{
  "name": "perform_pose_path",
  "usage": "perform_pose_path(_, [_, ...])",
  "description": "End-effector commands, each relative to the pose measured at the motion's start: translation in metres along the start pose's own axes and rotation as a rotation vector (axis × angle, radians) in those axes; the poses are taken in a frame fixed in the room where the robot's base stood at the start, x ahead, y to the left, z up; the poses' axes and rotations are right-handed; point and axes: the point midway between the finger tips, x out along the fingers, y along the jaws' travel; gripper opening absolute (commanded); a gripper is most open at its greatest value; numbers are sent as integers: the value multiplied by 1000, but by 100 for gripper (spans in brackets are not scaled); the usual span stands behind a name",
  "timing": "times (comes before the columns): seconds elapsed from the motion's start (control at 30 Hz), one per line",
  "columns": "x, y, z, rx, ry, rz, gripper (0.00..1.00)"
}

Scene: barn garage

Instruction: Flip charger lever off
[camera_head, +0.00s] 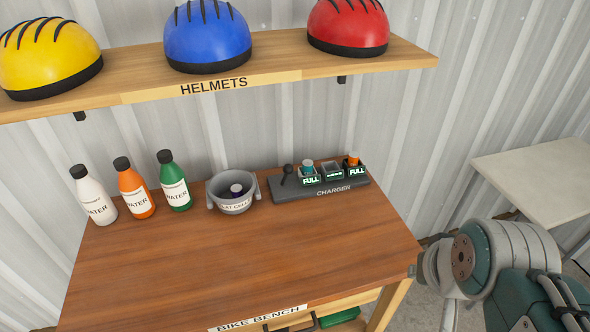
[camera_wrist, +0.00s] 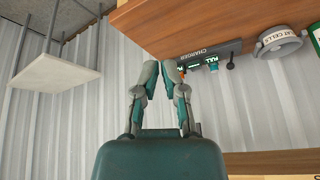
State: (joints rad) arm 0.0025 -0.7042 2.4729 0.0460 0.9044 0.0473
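The dark grey charger (camera_head: 280,193) sits at the back right of the wooden bench. Its black lever (camera_head: 288,170) stands at the left end; I cannot tell which setting it is in. A teal cell (camera_head: 307,167) and an orange cell (camera_head: 352,159) sit in slots with green "FULL" displays; the slot between them looks empty. In the wrist view, turned over, the charger (camera_wrist: 218,50) and lever (camera_wrist: 230,62) appear right of my gripper (camera_wrist: 160,66). Its fingers have a small gap between their tips and hold nothing. In the head view my arm is at lower right, apart from the charger.
A grey cell bowl (camera_head: 234,204) with a purple-topped cell stands just left of the charger. Several water bottles (camera_head: 174,182) stand further left. The helmet shelf (camera_head: 270,75) overhangs the bench back. The bench front (camera_head: 240,260) is clear. A pale table (camera_head: 540,170) is at right.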

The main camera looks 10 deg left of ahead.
Motion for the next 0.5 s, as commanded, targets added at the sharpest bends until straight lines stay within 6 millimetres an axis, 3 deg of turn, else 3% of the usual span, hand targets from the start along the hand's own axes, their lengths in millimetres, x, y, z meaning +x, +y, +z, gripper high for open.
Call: perform_pose_path(0.5, [50,-56,-78,700,-276,-226,0])
